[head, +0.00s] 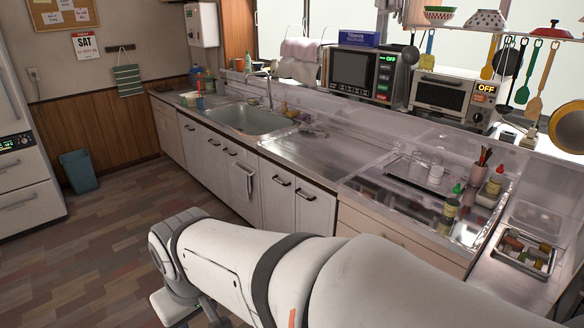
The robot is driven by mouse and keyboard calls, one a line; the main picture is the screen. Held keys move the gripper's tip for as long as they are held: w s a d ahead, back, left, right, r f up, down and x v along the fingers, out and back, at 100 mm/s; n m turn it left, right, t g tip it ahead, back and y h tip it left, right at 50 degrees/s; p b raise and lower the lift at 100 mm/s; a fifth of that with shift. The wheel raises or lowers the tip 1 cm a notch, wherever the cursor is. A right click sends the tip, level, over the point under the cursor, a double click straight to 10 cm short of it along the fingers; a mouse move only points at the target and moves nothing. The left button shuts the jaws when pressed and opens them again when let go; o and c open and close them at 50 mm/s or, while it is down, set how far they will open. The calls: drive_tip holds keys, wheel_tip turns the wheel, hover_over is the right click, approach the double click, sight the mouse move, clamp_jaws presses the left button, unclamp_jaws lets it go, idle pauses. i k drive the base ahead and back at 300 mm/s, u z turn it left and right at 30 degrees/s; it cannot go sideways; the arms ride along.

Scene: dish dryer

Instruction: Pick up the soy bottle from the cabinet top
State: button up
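Two small bottles stand on the right part of the counter. One bottle with a red cap (495,182) is near the cup of utensils, and it may be the soy bottle; its label is too small to read. The other bottle has a green cap (451,205) and stands a little nearer and to the left. The cabinet top (305,160) is a shiny metal surface. My arm crosses the bottom of the view, in front of the cabinets.
A tray of small jars (524,252) sits at the right. Clear glasses (428,165) and a cup of utensils (482,160) stand behind the bottles. A clear low panel (385,165) runs along the counter. Utensils hang above right. The floor at left is open.

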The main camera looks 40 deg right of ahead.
sight(454, 200)
drive_tip(key=i, duration=1.1)
drive_tip(key=z, duration=3.65)
drive_tip(key=i, duration=1.5)
drive_tip(key=u, duration=0.1)
